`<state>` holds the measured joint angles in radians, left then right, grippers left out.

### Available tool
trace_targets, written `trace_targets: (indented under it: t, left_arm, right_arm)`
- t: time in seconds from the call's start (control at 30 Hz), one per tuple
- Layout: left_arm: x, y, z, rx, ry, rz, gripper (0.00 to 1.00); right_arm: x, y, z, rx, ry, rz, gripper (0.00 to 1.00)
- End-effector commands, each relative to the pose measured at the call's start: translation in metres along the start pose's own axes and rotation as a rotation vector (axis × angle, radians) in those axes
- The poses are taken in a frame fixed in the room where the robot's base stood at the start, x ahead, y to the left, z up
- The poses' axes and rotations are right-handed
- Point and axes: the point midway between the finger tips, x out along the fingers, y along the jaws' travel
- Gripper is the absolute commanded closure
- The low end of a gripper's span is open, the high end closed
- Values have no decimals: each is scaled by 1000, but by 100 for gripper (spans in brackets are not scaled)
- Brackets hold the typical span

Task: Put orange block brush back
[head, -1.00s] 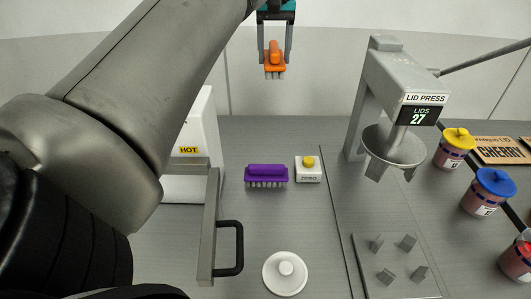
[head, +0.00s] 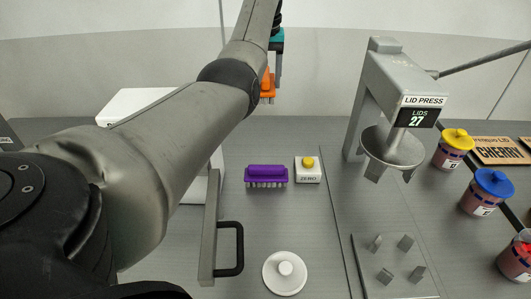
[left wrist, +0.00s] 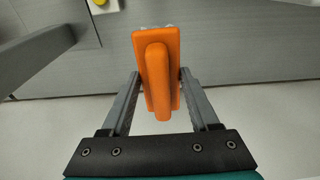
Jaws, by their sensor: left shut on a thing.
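The orange block brush (head: 267,86) is held up in the air, bristles down, at the top of the head view, partly hidden behind my left arm. My left gripper (head: 275,72) is shut on it. In the left wrist view the brush (left wrist: 157,75) sits between the two fingers of the gripper (left wrist: 158,88), with its long raised handle toward the camera. My right gripper is not in view.
A purple block brush (head: 266,174) lies on the grey bench near a white ZERO box (head: 308,170) with a yellow button. A white round lid (head: 285,273) lies in front. The lid press (head: 390,90) stands right, with jars (head: 488,190) beyond it. A black-handled frame (head: 212,225) stands left.

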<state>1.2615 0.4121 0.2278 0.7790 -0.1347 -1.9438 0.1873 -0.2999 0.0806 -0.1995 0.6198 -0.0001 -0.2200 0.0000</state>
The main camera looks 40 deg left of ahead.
Motion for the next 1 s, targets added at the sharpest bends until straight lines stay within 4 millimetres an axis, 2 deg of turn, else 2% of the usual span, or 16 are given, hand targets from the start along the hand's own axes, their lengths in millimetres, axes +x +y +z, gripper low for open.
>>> trace_targets:
  t: [0.17,0.6,0.7,1.0]
  left_arm:
    - [15,0,4,8,-1,0,100]
    - [127,0,19,8,-4,0,100]
    - [146,0,21,8,-2,0,100]
    - [177,0,25,7,-3,1,100]
  right_arm:
    - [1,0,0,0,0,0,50]
    - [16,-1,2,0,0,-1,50]
    - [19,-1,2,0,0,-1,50]
    - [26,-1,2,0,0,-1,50]
